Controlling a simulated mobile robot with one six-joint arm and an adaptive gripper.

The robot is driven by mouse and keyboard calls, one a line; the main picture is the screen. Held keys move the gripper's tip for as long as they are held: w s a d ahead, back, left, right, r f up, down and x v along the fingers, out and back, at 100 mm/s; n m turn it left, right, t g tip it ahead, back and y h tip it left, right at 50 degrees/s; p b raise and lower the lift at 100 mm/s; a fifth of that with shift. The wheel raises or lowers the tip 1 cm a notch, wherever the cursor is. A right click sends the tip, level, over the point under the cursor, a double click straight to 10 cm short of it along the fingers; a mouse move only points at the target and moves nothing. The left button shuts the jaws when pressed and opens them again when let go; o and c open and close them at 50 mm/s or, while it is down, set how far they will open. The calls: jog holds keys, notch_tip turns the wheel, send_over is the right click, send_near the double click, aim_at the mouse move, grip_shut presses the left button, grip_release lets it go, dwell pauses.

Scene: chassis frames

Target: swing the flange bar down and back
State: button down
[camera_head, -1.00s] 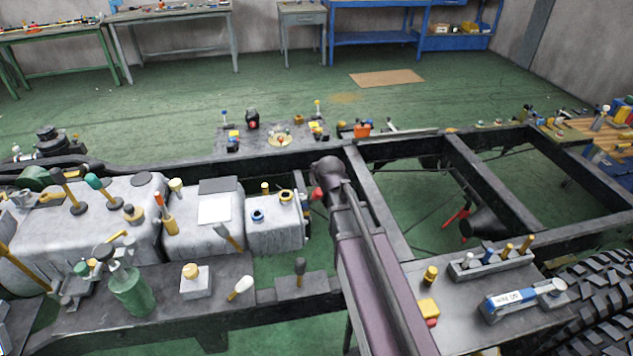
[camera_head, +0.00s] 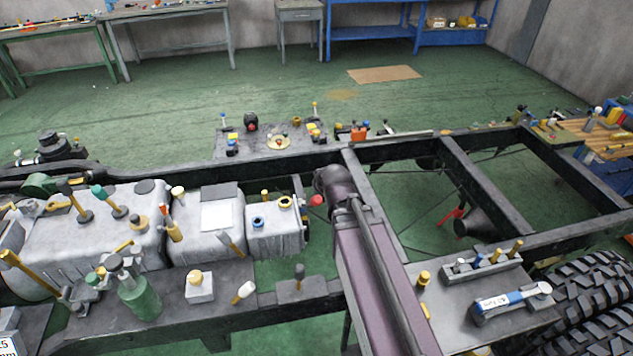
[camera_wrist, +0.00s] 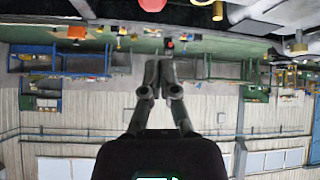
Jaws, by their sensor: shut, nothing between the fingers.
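In the head view a red knob (camera_head: 316,200) sticks out just right of the grey gearbox end (camera_head: 275,228), beside my arm. It may be the end of the flange bar; I cannot make out the bar itself, which may be hidden by my arm. A red rounded end (camera_wrist: 152,4) is cut off by the top edge of the wrist view. My gripper (camera_wrist: 163,88) is shut and empty in the wrist view, with its fingers side by side below that red end. In the head view my gripper is hidden behind my own wrist. I see no clear contact.
Black chassis rails and crossmembers (camera_head: 480,172) surround my arm. Levers stand on the grey housings (camera_head: 90,240) at left. A green bottle (camera_head: 140,298) stands on the near plate. A blue-and-white wrench-like tool (camera_head: 510,299) lies at right by the tyre (camera_head: 585,300).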

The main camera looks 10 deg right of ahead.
jog(key=shift+s, duration=0.15)
jog(key=s+f+m+g, duration=0.1)
jog(key=s+f+g, duration=0.1)
jog(key=s+g, duration=0.2)
jog(key=s+f+m+g, duration=0.1)
jog(key=s+f+g, duration=0.2)
jog(key=s, duration=0.7)
jog(key=shift+s+g+h, duration=0.25)
jog(key=shift+g+h, duration=0.15)
jog(key=shift+g, duration=0.5)
jog(key=c, duration=0.6)
grip_release()
jog(key=shift+d, duration=0.1)
